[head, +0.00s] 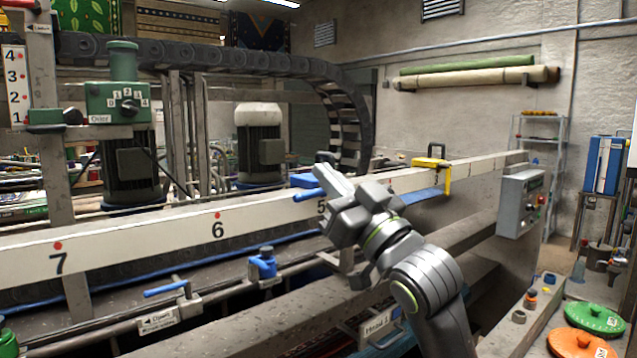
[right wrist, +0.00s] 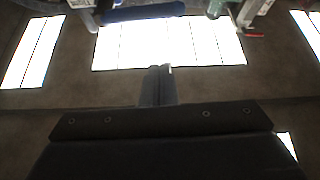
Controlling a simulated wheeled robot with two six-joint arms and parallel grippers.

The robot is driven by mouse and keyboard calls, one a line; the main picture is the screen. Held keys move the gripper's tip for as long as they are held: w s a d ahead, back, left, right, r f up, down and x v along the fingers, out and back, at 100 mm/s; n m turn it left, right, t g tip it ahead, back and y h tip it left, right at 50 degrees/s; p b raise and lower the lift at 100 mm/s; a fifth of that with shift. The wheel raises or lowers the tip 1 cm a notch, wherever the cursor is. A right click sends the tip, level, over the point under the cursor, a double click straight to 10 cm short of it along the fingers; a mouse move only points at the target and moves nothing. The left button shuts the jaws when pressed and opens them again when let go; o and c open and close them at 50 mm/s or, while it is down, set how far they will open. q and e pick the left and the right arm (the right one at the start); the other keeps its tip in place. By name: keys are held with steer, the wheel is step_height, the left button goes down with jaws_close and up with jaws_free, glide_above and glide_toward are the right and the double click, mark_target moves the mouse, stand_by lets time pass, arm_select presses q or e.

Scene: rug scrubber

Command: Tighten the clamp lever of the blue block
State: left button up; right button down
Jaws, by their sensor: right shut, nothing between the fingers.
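The blue block (head: 303,180) sits on the white numbered rail near the 5, partly hidden behind my right gripper. Its blue clamp lever (head: 308,195) sticks out to the left, over the rail's front face. My right gripper (head: 322,171) is shut and empty, close beside the block and lever in the head view; I cannot tell whether it touches them. In the right wrist view its closed fingers (right wrist: 157,86) point up, and a blue bar (right wrist: 142,13), likely the lever, crosses the top beyond the tips. My left gripper is out of view.
A yellow block (head: 432,164) with a black handle stands farther along the rail (head: 150,236). A blue valve (head: 263,264) and a blue handle (head: 166,288) sit on the pipe below. A grey control box (head: 520,203) and green and orange lids (head: 594,318) are at right.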

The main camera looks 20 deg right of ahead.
mark_target(318, 194)
steer(key=w+f, duration=0.1)
steer(key=w+f+p, duration=0.1)
steer(key=shift+w+a+f, duration=0.3)
steer(key=shift+a, duration=0.1)
steer(key=shift+f, duration=0.1)
stand_by(0.3)
